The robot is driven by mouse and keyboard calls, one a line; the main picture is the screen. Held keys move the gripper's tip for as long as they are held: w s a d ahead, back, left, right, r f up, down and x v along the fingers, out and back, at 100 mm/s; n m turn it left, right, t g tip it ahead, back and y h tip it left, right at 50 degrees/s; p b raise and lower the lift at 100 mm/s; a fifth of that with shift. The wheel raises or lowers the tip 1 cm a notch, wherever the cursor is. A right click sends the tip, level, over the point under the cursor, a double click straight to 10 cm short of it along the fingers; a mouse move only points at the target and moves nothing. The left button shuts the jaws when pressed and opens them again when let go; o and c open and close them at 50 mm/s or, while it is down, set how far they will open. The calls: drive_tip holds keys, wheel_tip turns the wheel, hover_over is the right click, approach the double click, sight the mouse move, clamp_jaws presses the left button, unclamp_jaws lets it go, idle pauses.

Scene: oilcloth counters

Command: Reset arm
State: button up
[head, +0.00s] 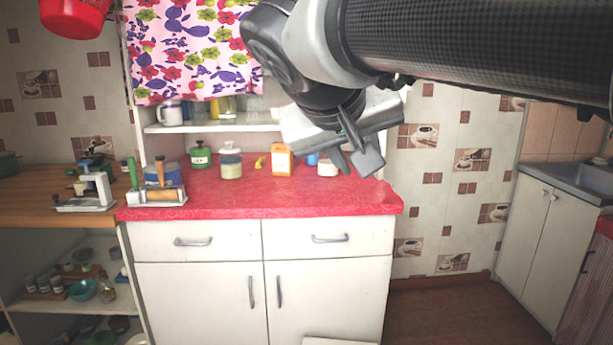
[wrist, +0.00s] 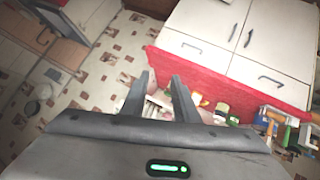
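My gripper (head: 358,163) hangs from my raised arm in front of the right part of the red counter, above its surface in the head view. In the wrist view my gripper (wrist: 160,86) shows two dark fingers standing apart with nothing held between them. It is open and empty. Behind the fingers the wrist view shows small items on the red counter, partly hidden.
The red counter (head: 290,203) holds a green jar (head: 201,155), a glass jar (head: 231,162), an orange-and-white carton (head: 282,160) and a wooden-handled tool (head: 160,190). A wooden counter (head: 60,221) stands left, a sink (head: 575,178) right. The counter's front middle is clear.

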drive_tip(key=s+d+f+m+g+y, duration=0.1)
drive_tip(key=s+d+f+g+y, duration=0.15)
drive_tip(key=s+f, duration=0.75)
drive_tip(key=s+d+f+g+y, duration=0.2)
drive_tip(key=s+d+f, duration=0.3)
drive_tip(key=f, duration=0.8)
wheel_tip(320, 180, up, 27)
drive_tip(key=a+p, duration=0.1)
drive_tip(key=p, duration=2.5)
drive_tip(key=shift+s+p, duration=0.35)
drive_tip(key=shift+s, duration=0.1)
drive_tip(key=shift+h, duration=0.25)
